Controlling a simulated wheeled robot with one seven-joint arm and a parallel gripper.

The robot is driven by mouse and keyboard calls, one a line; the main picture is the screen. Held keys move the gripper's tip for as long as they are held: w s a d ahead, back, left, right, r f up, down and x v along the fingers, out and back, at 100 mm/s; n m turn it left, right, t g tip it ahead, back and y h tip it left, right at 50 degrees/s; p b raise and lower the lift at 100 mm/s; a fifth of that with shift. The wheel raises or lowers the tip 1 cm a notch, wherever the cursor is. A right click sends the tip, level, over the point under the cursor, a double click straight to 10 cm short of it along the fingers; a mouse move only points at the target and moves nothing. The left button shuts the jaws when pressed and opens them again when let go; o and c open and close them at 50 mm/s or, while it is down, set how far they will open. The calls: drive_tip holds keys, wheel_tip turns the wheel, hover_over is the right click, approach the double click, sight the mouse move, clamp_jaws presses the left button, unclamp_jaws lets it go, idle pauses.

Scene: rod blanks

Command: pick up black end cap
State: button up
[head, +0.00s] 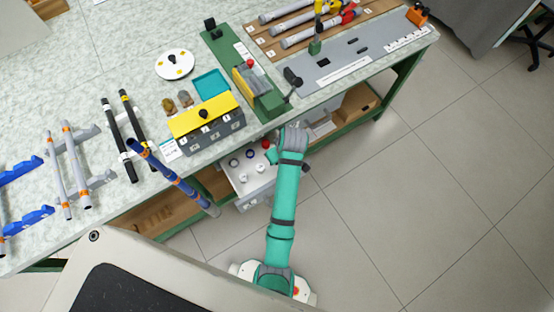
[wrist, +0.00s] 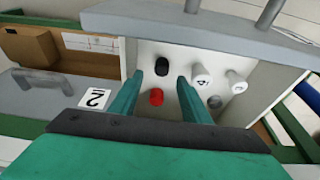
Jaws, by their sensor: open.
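The black end cap (wrist: 163,61) stands on the white floor of an open drawer (wrist: 150,48) in the wrist view. My gripper (wrist: 160,75) is open, its two teal fingers apart and pointing into the drawer. The cap shows between and slightly beyond the fingertips; nothing is held. A red cap (wrist: 156,97) lies nearer, between the fingers. I cannot pick out the black cap there.
Two white cylindrical pieces (wrist: 236,80) and a grey disc (wrist: 214,102) are right of my fingers. The drawer's grey wall (wrist: 200,22) crosses beyond the cap. A drawer labelled 2 (wrist: 95,98) is at left. A blue-and-orange rod (head: 175,180) overhangs the table near the drawer.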

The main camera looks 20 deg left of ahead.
drive_tip(key=shift+s+x, duration=0.1)
drive_tip(key=shift+x, duration=1)
drive_tip(key=shift+s+x, duration=0.15)
drive_tip(key=shift+x, duration=1)
drive_tip(key=shift+d, duration=0.1)
clamp_jaws()
